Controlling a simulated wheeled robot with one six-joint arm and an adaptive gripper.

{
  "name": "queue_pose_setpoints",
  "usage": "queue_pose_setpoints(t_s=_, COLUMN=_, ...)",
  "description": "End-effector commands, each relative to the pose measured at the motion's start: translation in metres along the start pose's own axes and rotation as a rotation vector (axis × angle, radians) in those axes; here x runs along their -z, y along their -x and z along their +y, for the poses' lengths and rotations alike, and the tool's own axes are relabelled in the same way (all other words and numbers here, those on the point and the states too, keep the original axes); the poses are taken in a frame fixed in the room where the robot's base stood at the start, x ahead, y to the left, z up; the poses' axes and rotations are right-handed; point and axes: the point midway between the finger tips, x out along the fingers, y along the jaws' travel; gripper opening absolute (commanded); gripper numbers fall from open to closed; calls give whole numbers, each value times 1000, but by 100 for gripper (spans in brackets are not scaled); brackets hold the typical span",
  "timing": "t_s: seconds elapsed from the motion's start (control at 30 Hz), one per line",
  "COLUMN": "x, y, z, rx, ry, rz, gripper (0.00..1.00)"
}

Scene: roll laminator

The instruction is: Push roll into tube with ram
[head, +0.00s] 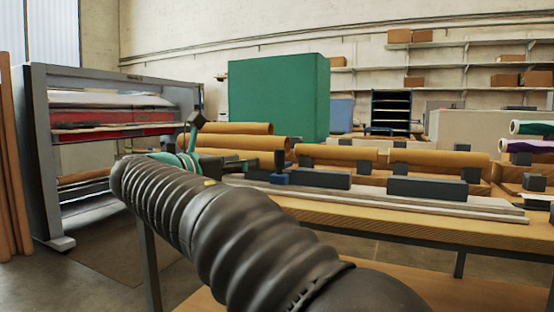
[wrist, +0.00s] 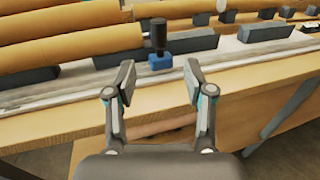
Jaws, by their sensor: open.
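A small blue block with an upright black handle, which looks like the ram (wrist: 160,60), sits on the pale rail at the bench's edge. It also shows in the head view (head: 281,179). My gripper (wrist: 158,82) is open and empty. In the wrist view the ram appears between and beyond the fingertips, apart from them. In the head view my gripper is partly hidden behind my arm, left of the ram. Several brown rolls or tubes (wrist: 75,48) lie behind the rail on dark blocks. I cannot tell which is the tube or whether a roll is inside it.
The wooden bench (head: 420,231) carries long dark blocks (head: 432,188) along the rail, right of the ram. The laminator (head: 110,118) with red rollers stands at left. A green cabinet (head: 278,97) and wall shelves are behind. Bare floor shows between laminator and bench.

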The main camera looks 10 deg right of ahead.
Motion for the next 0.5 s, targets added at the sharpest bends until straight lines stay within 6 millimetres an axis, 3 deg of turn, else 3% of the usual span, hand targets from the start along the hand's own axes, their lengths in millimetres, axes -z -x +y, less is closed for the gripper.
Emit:
queue_pose_setpoints(t_s=0.17, x=-2, y=-12, z=2, rx=3, ry=11, rz=-13, gripper=53)
queue_pose_setpoints(t_s=0.5, x=-2, y=-73, z=2, rx=4, ry=10, rz=-10, gripper=53)
